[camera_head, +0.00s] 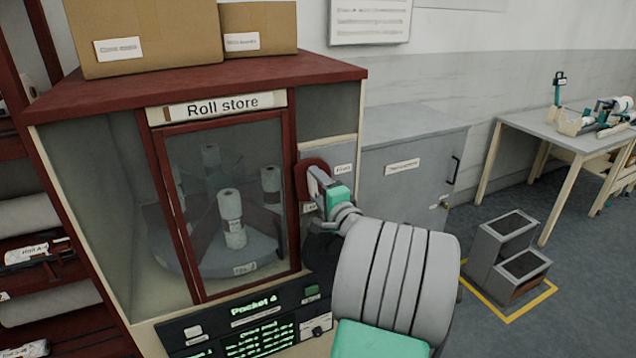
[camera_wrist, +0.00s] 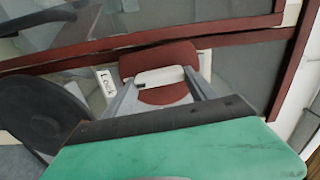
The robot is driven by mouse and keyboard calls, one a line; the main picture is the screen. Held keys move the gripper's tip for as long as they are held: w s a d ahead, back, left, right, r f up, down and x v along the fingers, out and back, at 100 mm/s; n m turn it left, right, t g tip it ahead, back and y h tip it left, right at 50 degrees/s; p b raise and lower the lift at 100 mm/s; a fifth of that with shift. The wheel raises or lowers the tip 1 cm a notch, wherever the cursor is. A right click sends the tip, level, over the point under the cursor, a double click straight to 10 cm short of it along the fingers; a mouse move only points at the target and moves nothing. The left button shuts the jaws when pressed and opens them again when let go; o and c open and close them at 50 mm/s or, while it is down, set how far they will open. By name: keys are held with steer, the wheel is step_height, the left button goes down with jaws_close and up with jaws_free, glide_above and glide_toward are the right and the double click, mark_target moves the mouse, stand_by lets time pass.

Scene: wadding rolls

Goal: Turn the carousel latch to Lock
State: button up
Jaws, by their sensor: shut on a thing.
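The carousel latch is a dark red round plate with a pale bar handle, on the front of the Roll store cabinet, right of its glass door. In the head view the plate (camera_head: 311,163) shows only at its upper edge. In the wrist view the latch handle (camera_wrist: 160,77) lies between my two fingers, on the red plate (camera_wrist: 165,55). My gripper (camera_wrist: 166,90) is shut on the handle; it also shows in the head view (camera_head: 317,186). A "Lock" label (camera_wrist: 106,82) is left of the latch in the wrist view. My gripper hides the handle's direction in the head view.
The glass door (camera_head: 205,160) looks shut; behind it white rolls (camera_head: 232,220) stand on a grey carousel (camera_head: 190,262). A control panel (camera_head: 250,325) reading "Pocket 4" is below. A grey cabinet (camera_head: 405,185) stands at right, with a step stool (camera_head: 507,250) on open floor.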

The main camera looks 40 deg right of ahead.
steer(key=shift+f+m, duration=0.1)
steer(key=shift+m, duration=0.4)
steer(key=o, duration=1.4)
steer(key=shift+c, duration=0.2)
steer(key=b+v, duration=0.1)
steer(key=v, duration=0.7)
